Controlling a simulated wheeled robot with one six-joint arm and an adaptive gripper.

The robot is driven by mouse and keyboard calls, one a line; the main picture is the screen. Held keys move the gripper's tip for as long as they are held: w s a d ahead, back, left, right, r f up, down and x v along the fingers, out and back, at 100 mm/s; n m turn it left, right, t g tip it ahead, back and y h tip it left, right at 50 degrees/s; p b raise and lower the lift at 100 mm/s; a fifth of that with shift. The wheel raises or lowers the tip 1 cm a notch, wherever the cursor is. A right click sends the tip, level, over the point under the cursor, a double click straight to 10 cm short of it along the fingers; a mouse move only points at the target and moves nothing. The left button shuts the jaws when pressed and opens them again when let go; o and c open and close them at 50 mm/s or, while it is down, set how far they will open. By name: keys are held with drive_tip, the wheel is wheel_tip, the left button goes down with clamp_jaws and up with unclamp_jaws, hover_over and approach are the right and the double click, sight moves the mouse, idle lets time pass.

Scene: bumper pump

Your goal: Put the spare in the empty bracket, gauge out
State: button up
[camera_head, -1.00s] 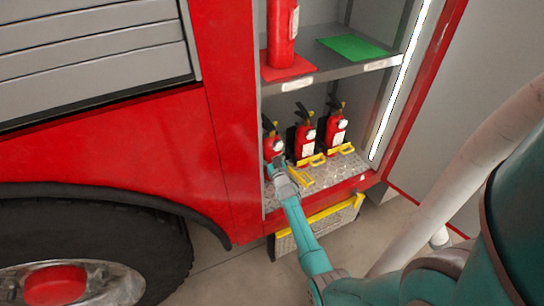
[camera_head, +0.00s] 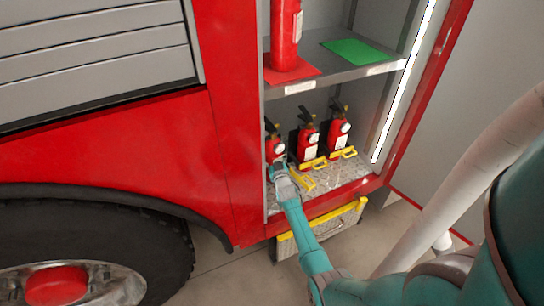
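Three small red fire extinguishers with black handles stand upright in a row in the lower compartment: left (camera_head: 274,149), middle (camera_head: 307,142) and right (camera_head: 339,133). Each has a pale round spot facing out, likely its gauge. Yellow bracket straps lie in front of the middle one (camera_head: 313,164) and the right one (camera_head: 344,153). Another yellow strap (camera_head: 303,180) sticks out, apparently swung open, by the left one. My gripper (camera_head: 277,169) is low in front of the left extinguisher and overlaps its base. Its fingers are too small to read, and contact cannot be told.
A larger red cylinder (camera_head: 285,40) stands on a red mat on the upper shelf (camera_head: 350,73), beside an empty green mat (camera_head: 357,50). The compartment's side walls are close on both sides. A yellow-edged step (camera_head: 325,228) sits below the opening.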

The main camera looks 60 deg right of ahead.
drive_tip(key=shift+w+d, duration=0.1)
idle(0.4)
drive_tip(key=o, duration=1.7)
drive_tip(key=shift+c, duration=0.2)
drive_tip(key=shift+o, duration=0.7)
drive_tip(key=shift+f, duration=0.35)
drive_tip(key=v, duration=1.2)
drive_tip(key=shift+r, duration=0.25)
